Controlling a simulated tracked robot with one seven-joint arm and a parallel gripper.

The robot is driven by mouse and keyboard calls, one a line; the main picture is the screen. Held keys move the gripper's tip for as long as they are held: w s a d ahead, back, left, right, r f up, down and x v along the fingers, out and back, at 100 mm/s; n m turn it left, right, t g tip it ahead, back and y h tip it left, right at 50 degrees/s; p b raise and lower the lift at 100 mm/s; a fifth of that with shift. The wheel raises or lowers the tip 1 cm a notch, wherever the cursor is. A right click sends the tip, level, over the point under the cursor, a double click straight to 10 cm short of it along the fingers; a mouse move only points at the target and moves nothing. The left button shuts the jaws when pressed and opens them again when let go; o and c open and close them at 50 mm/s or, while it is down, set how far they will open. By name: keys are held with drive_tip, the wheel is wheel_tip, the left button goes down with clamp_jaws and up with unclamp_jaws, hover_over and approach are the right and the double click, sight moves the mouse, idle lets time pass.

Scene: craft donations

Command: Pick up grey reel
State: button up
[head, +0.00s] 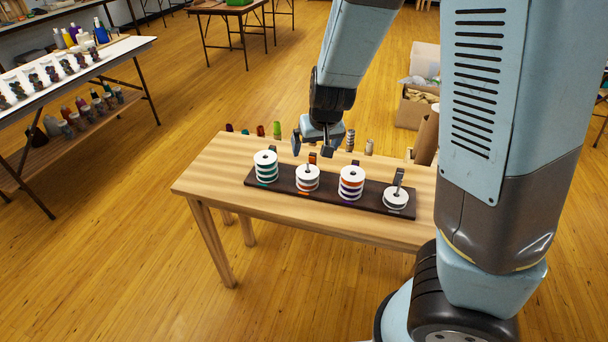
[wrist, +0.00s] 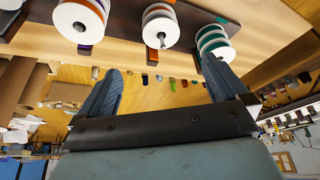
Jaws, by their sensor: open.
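A dark board (head: 330,196) on the wooden table (head: 215,180) holds a row of reel stacks on posts. The grey reel stack (head: 396,198), white-faced with grey edges, is at the board's right end and is the lowest. Its edge seems to show in the wrist view's top left corner (wrist: 10,4). My gripper (head: 312,145) is open and empty, above and slightly behind the orange-and-white stack (head: 307,179), left of the grey reels. In the wrist view, the open fingers (wrist: 162,72) have nothing between them.
The purple-and-orange stack (head: 351,184) stands between my gripper and the grey reels. The green stack (head: 265,167) is at the left end. Several small spools (head: 277,130) line the table's back edge. Cardboard boxes (head: 414,105) stand behind. The table's left front is clear.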

hover_over(308, 171)
drive_tip(key=s, duration=0.2)
drive_tip(key=shift+w+d+f, duration=0.1)
drive_tip(key=shift+d+f, duration=0.1)
drive_tip(key=shift+f, duration=1.8)
drive_tip(key=shift+w+d+f, duration=0.1)
drive_tip(key=shift+d+f, duration=0.1)
drive_tip(key=shift+f, duration=1.95)
drive_tip(key=shift+a+f, duration=0.1)
drive_tip(key=shift+f, duration=0.05)
drive_tip(key=shift+x, duration=2.5)
drive_tip(key=shift+s, duration=0.15)
drive_tip(key=shift+c, duration=0.4)
drive_tip(key=c, duration=1)
drive_tip(key=shift+o, duration=0.2)
wheel_tip(308, 171, up, 10)
